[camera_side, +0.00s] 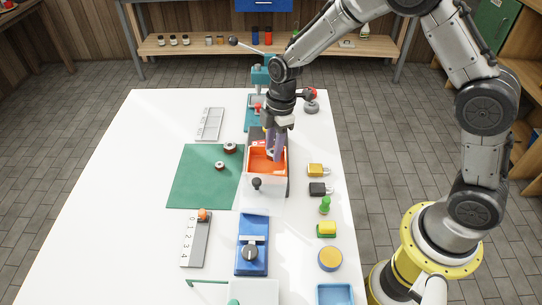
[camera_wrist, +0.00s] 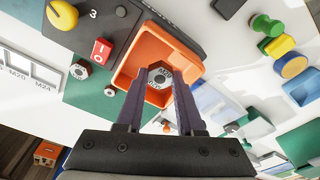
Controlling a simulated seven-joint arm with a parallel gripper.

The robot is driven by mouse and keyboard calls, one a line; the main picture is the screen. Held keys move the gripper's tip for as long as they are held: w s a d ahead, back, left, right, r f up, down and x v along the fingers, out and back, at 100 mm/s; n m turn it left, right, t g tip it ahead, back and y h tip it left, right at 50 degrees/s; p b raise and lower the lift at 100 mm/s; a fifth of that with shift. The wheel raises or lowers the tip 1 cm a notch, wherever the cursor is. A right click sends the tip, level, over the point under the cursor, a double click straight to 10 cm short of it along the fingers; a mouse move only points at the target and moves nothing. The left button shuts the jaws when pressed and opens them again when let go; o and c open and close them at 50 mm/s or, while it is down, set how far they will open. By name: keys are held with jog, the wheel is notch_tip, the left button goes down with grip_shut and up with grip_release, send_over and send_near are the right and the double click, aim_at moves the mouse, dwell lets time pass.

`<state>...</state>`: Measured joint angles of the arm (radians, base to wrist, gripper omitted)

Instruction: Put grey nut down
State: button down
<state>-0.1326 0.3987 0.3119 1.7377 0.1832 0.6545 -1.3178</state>
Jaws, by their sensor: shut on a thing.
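The grey nut (camera_wrist: 159,76) is a hexagonal nut with a dark hole, between my fingertips in the wrist view. My gripper (camera_wrist: 158,84) is shut on it. It points down into an orange tray (camera_wrist: 124,76), with the nut within the tray's outline. In the side view my gripper (camera_side: 274,154) reaches down into the orange tray (camera_side: 267,168); the nut is mostly hidden there. I cannot tell whether the nut touches the tray floor.
Two red-sided nuts (camera_side: 230,148) (camera_side: 220,166) lie on a green mat (camera_side: 195,185) left of the tray. A dark device with a yellow knob (camera_wrist: 62,14) and red switch (camera_wrist: 101,50) adjoins the tray. The table's left side is clear.

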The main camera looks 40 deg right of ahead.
aim_at(272, 150)
jog(key=shift+w+a+f, duration=0.1)
jog(key=shift+w+f, duration=0.2)
jog(key=shift+f, duration=0.1)
jog(key=shift+w+f, duration=0.1)
jog(key=shift+f, duration=1.45)
jog(key=shift+f, duration=0.25)
jog(key=c, duration=0.8)
grip_release()
jog(key=shift+r, duration=0.15)
jog(key=r, duration=0.4)
jog(key=d+r, duration=0.1)
jog(key=r, duration=0.7)
jog(key=shift+s+d+r, duration=0.15)
jog(key=shift+s+d, duration=0.05)
jog(key=shift+s, duration=0.05)
